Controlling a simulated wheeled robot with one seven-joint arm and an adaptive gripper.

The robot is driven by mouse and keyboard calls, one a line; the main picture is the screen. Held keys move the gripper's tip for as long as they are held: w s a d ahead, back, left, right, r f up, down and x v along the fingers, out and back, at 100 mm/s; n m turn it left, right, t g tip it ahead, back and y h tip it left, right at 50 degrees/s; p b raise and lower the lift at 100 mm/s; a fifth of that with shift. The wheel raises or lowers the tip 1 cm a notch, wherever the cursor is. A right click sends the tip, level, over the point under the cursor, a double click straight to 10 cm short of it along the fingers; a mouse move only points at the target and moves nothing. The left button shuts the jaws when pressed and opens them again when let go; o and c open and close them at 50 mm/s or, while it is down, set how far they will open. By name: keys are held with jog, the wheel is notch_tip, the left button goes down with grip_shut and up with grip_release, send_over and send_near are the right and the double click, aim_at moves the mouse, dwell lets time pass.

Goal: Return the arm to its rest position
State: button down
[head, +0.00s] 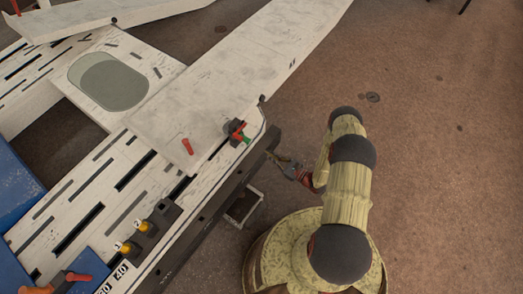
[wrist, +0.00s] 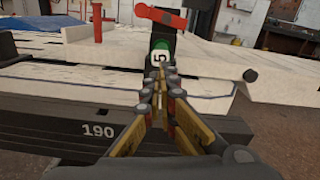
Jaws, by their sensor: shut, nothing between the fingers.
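My gripper (head: 279,157) is beside the dark edge of the bench in the head view, low and left of my arm's upper joints. In the wrist view my gripper (wrist: 159,76) has its yellow-and-grey fingers closed together, with nothing seen between them. The head view also shows a red and green clamp (head: 237,130) at the bench edge.
The white slotted bench (head: 95,190) fills the left, with a long pale panel (head: 235,70) across it. A red pin (head: 187,146) stands on the panel. Yellow-marked dark blocks (head: 143,226) sit near the front edge. The brown floor (head: 440,150) to the right is open.

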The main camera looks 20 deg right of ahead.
jog(key=v, duration=0.6)
jog(key=shift+s, duration=0.1)
